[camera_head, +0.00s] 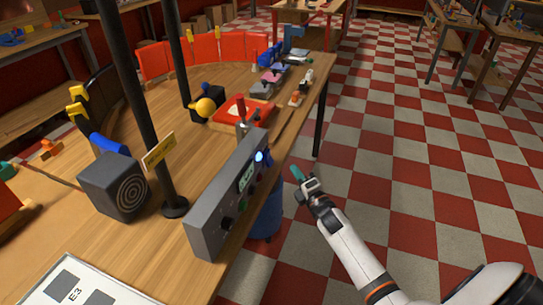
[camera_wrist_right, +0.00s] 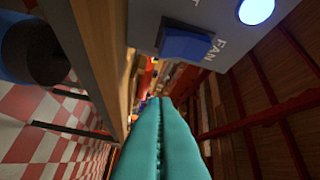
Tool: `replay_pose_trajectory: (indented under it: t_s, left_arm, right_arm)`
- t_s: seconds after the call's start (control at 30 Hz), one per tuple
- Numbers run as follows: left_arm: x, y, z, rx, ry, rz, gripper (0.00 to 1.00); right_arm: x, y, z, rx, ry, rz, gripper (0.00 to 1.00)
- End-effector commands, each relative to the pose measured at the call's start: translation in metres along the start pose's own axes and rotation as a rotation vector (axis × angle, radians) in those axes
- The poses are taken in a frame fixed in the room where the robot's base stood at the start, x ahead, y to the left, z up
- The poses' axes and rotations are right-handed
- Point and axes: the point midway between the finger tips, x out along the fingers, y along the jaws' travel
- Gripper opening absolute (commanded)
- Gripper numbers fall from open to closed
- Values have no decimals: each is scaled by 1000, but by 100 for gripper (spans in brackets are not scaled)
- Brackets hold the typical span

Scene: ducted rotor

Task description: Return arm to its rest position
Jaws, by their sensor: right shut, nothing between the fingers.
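My right arm comes in from the lower right of the head view. Its right gripper (camera_head: 298,175) has teal fingers and is held beside the table's right edge, over the floor side. In the right wrist view the two teal fingers (camera_wrist_right: 160,140) lie pressed together with nothing between them. A grey control panel (camera_head: 232,195) stands on the table to the left of the gripper, apart from it. In the right wrist view the panel shows a blue switch (camera_wrist_right: 186,43) marked FAN and a lit blue-white lamp (camera_wrist_right: 256,10). My left gripper is in neither view.
The wooden table (camera_head: 165,255) fills the left, with dark posts, a grey box with a ring target (camera_head: 118,185) and a red tray (camera_head: 240,112). A blue bin (camera_head: 267,215) stands below the table edge near my arm. The checkered floor (camera_head: 420,150) to the right is clear.

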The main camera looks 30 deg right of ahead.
Motion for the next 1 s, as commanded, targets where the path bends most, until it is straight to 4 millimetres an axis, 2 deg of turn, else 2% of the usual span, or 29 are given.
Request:
replay_pose_trajectory:
  t_s: [0.37, 0.47, 0.57, 0.67, 0.8, 0.87, 0.9, 0.97, 1.0]
  left_arm:
    - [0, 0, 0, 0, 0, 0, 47]
    - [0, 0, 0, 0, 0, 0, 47]
    - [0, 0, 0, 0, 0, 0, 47]
    - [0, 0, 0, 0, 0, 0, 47]
    - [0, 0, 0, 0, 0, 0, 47]
    - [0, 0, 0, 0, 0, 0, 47]
    - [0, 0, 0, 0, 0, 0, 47]
    - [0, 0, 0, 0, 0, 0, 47]
    - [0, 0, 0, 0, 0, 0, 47]
  right_arm:
    - [0, 0, 0, 1, 0, 0, 0]
    - [-2, 9, 4, 23, -3, 22, 0]
    - [-14, 41, 17, 108, -10, 99, 0]
    - [-39, 96, 39, 256, -8, 236, 0]
    - [-96, 180, 78, 494, 31, 469, 0]
    - [-125, 212, 94, 588, 61, 569, 0]
    - [-147, 232, 105, 649, 85, 634, 0]
    - [-180, 260, 121, 734, 127, 731, 0]
    - [-204, 278, 131, 788, 161, 796, 0]
